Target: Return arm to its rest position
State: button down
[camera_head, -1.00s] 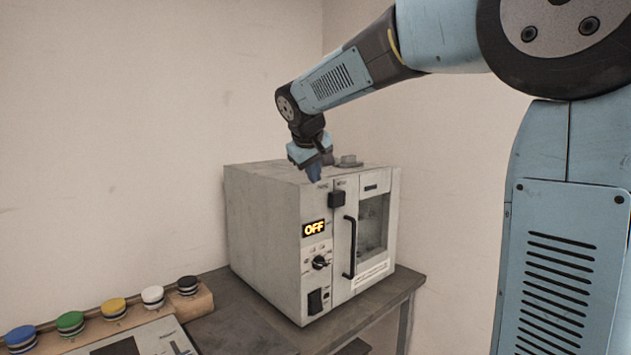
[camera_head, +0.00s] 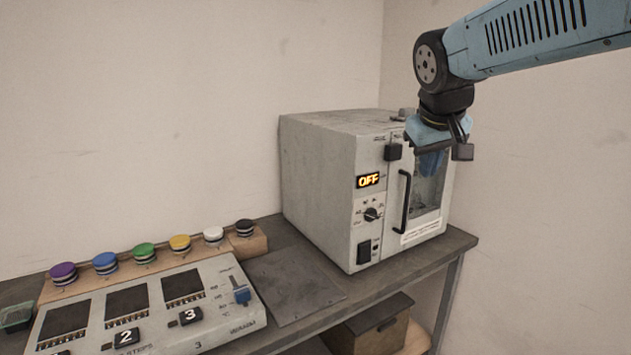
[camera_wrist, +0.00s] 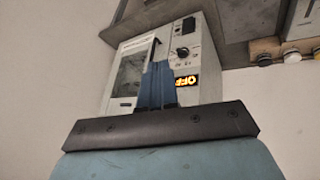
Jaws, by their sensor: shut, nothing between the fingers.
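My gripper (camera_head: 433,161) hangs from my blue arm at the right of the head view, in front of the upper door side of a grey cabinet (camera_head: 318,190). Its blue fingers point down and are shut with nothing between them. In the wrist view the shut fingers (camera_wrist: 157,84) stand before the cabinet (camera_wrist: 207,62), which appears upside down. The cabinet has an orange OFF display (camera_head: 368,181), a knob (camera_head: 372,214), a black switch (camera_head: 364,251) and a shut windowed door with a black handle (camera_head: 403,202). I cannot tell the exact gap between gripper and cabinet.
The cabinet stands on a dark table (camera_head: 452,244) in a wall corner. A panel with numbered modules (camera_head: 215,313) lies at front left, with a wooden rack (camera_head: 250,244) of coloured round caps behind it. A flat plate (camera_head: 292,285) lies between. A box (camera_head: 372,333) sits below.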

jog(key=s+d+f+m, duration=0.1)
jog(key=s+f, duration=0.3)
jog(key=s, duration=0.3)
jog(key=s+d+f+m+y, duration=0.1)
jog(key=s+f, duration=0.3)
jog(key=s, duration=0.3)
jog(key=shift+d+f+y, duration=0.2)
jog(key=shift+f+y, duration=0.05)
jog(key=shift+y, duration=0.05)
jog(key=shift+s, duration=0.1)
dwell(0.6)
jog(key=c, duration=1.9)
grip_release()
